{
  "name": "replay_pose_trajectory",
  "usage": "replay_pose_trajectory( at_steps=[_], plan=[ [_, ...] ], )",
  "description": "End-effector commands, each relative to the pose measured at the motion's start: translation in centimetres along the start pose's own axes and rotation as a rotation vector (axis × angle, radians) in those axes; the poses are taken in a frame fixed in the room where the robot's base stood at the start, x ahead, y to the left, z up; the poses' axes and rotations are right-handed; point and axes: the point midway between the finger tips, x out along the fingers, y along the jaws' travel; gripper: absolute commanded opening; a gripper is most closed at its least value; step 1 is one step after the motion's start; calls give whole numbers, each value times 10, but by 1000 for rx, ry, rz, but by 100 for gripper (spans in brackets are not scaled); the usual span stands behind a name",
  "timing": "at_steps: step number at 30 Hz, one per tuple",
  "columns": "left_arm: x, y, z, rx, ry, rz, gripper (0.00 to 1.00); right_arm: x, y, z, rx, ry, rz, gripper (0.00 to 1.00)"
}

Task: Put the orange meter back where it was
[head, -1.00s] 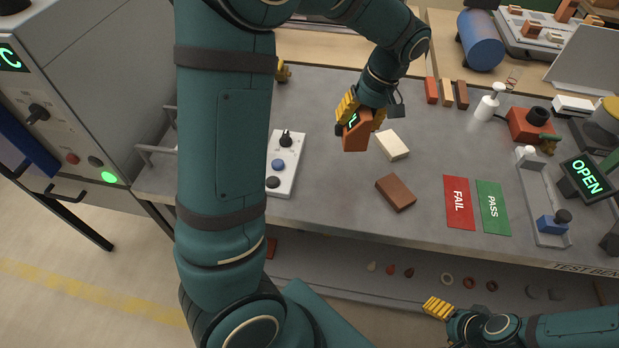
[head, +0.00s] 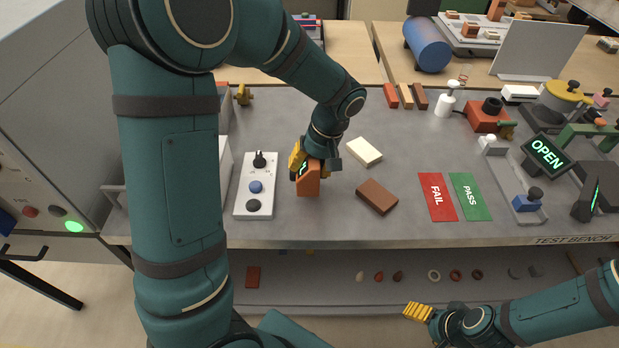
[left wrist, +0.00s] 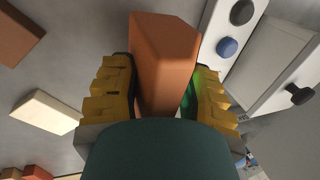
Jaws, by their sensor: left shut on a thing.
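The orange meter (head: 309,181) is a small wedge-shaped block with a lit green display. My left gripper (head: 306,163) is shut on it, with its yellow fingers on both sides. In the left wrist view the orange meter (left wrist: 165,60) stands between the yellow fingers of the left gripper (left wrist: 160,95). The meter is over the grey bench top, right of the white control box; I cannot tell whether it touches the bench. My right gripper (head: 418,312) is low at the front, beyond the bench's front edge; its fingers are too small to judge.
The white control box (head: 256,186) with knobs is left of the meter. A cream brick (head: 364,151) and a brown brick (head: 377,196) lie to its right. The red FAIL card (head: 437,197) and green PASS card (head: 470,196) are farther right. The bench top (head: 330,225) is clear in front.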

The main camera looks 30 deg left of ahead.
Motion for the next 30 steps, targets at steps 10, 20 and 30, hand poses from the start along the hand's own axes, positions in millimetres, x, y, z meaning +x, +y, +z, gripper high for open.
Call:
replay_pose_trajectory(
  at_steps=[10, 20, 30],
  plan=[
    [33, 10, 0, 1, 0, -1, 5, 9, 3, -1, -1, 5, 0, 72],
    [36, 11, 0, 1, 0, 0, 58, 11, 4, -2, -1, 6, 0, 72],
    [34, 11, 0, 1, 0, 0, 70, 10, 4, -2, -1, 6, 0, 72]
  ],
)
